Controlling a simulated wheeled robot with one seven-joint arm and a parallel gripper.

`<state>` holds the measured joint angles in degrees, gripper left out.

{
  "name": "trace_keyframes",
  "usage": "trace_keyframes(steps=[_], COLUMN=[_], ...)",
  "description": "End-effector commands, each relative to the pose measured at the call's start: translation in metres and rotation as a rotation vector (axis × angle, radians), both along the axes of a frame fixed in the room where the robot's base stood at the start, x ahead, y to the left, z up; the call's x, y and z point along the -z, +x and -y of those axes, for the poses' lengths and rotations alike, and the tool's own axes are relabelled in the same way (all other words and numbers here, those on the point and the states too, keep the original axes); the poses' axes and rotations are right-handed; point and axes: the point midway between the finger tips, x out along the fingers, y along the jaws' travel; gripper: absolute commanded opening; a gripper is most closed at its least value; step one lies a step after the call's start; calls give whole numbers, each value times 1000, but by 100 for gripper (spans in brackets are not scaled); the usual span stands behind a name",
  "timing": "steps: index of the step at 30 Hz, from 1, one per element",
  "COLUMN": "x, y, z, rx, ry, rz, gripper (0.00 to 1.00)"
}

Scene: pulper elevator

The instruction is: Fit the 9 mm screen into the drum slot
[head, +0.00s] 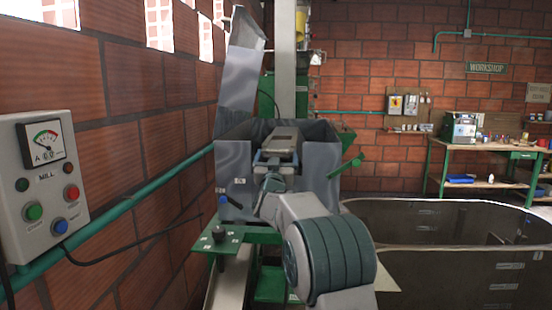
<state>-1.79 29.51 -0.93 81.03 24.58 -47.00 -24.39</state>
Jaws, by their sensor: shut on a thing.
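My gripper (277,158) reaches forward into the open top of the grey metal drum housing (235,165), near the middle of the picture. My wrist and arm cover much of it, and its fingertips do not show clearly. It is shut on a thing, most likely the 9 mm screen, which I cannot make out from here. The drum slot is hidden behind my arm and the housing walls. A grey lid or chute panel (240,78) stands raised above the housing's left side.
A grey control box (45,180) with a meter and buttons is on the brick wall at left, above a green pipe (135,226). A large dark tank (450,250) stands at right. A green handle (346,165) sticks out right of the housing. A workbench (490,148) stands behind.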

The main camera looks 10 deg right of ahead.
Motion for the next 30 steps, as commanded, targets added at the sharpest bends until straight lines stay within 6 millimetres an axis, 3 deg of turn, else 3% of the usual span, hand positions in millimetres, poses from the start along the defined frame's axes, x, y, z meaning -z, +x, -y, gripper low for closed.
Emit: trace_keyframes(steps=[4,5,17,30], x=[-2,-1,6,36], y=[3,3,-5,-74], z=[1,1,-2,-24], rx=[1,1,-1,-2], ry=[0,-1,0,-1], rz=[2,3,-2,0], gripper=[38,99,100,100])
